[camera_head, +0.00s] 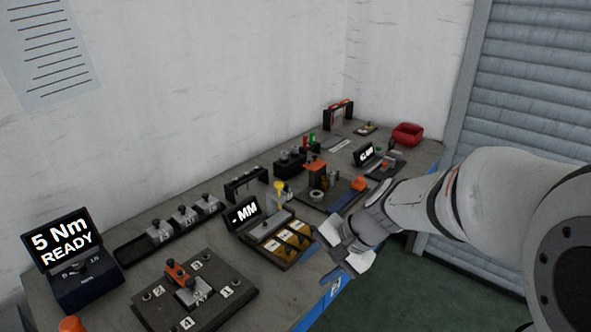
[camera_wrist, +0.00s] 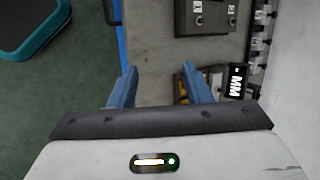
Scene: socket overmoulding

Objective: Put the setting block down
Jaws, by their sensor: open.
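My gripper (camera_head: 345,254) is at the front edge of the bench, beside the gauge station with the "- MM" display (camera_head: 245,214). A dark tray (camera_head: 281,262) in front of the display holds several small yellowish blocks (camera_head: 287,240). I cannot tell which of them is the setting block. In the wrist view the right finger partly hides this tray, and the "MM" display (camera_wrist: 237,82) stands to its right.
A dark fixture plate (camera_head: 232,305) with numbered positions and an orange clamp lies at the front left. The "5 Nm READY" unit (camera_head: 68,254) stands at far left. A row of blocks (camera_head: 182,222) lies behind. A red bin (camera_head: 407,133) is at the far end.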

